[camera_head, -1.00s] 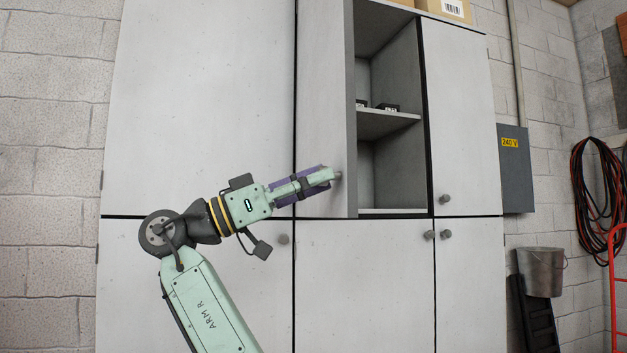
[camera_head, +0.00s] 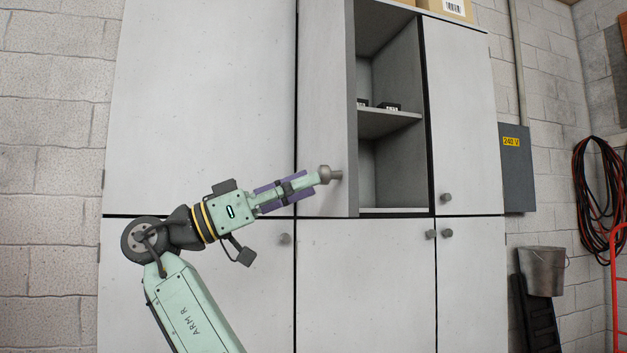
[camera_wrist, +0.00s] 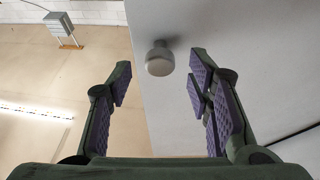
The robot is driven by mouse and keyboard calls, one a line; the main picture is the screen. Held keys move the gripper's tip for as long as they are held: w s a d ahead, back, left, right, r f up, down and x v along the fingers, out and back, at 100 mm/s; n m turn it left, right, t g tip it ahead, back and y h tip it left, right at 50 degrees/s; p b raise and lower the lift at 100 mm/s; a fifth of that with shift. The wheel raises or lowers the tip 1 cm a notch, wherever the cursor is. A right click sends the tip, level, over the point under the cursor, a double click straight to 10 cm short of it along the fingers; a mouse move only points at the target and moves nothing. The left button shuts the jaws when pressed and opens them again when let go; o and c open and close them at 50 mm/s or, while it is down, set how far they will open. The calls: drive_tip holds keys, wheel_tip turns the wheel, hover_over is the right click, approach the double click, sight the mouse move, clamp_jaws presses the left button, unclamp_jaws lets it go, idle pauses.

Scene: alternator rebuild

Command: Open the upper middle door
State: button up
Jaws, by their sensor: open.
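The upper middle door (camera_head: 322,95) of the cabinet stands ajar, hinged at its left side, with its free edge swung out and shelves showing to its right. It also shows in the wrist view (camera_wrist: 250,70). Its round grey knob (camera_head: 325,174) sits near the door's lower free edge. My gripper (camera_head: 316,180) is just left of the knob in the head view. In the wrist view my gripper (camera_wrist: 160,85) is open and empty, with purple-padded fingers on either side. The knob (camera_wrist: 160,60) is ahead, between and slightly beyond the fingertips, clear of both.
The cabinet interior (camera_head: 392,90) holds small dark items (camera_head: 388,107) on its middle shelf. The upper right door (camera_head: 460,110) and lower doors (camera_head: 365,285) are shut. A cardboard box (camera_head: 447,8) stands on top. A bucket (camera_head: 542,270) and red frame (camera_head: 615,270) are at right.

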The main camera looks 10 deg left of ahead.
drive_tip(key=v, duration=0.9)
drive_tip(key=shift+a, duration=0.15)
